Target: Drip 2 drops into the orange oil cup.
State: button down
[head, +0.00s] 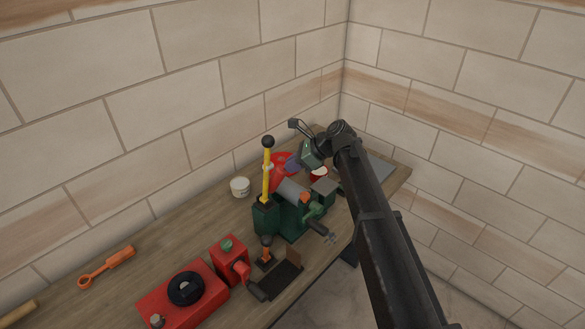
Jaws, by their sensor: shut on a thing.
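My gripper (297,160) is at the far end of the bench, above the back of a green machine (266,218). I cannot tell exactly what the held thing is. A small orange part (305,197), perhaps the orange oil cup, sits on the green machine below and apart from my gripper. Another orange piece (266,256) stands nearer, at the machine's front. I see no drops.
A yellow lever (266,178) with a black knob rises from the machine.

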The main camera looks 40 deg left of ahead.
jog(key=f+g+y+b, duration=0.1)
jog(key=b, duration=0.2)
jog(key=f+y+b, duration=0.1)
jog(key=f+b, duration=0.1)
jog(key=b, duration=0.2)
jog(key=f+g+y+b, duration=0.1)
jog(key=f+y+b, duration=0.1)
jog(key=b, duration=0.1)
jog(key=shift+w+d+g, duration=0.1)
jog(key=shift+d+g, duration=0.15)
jog(key=shift+g, duration=0.05)
jog(key=shift+f+b, duration=0.1)
jog(key=shift+b, duration=0.3)
jog(key=shift+f, duration=0.15)
jog(key=shift+w+d+r+g+y+b, duration=0.2)
jog(key=shift+g+y+b, duration=0.3)
jog(key=shift+y+b, duration=0.5)
jog(key=shift+w+d+r+g+y+b, duration=0.2)
jog(key=shift+g+y+b, duration=0.35)
jog(key=shift+b, duration=0.85)
dwell(1.7)
jog(key=shift+s+r, duration=0.15)
jog(key=shift+r, duration=0.05)
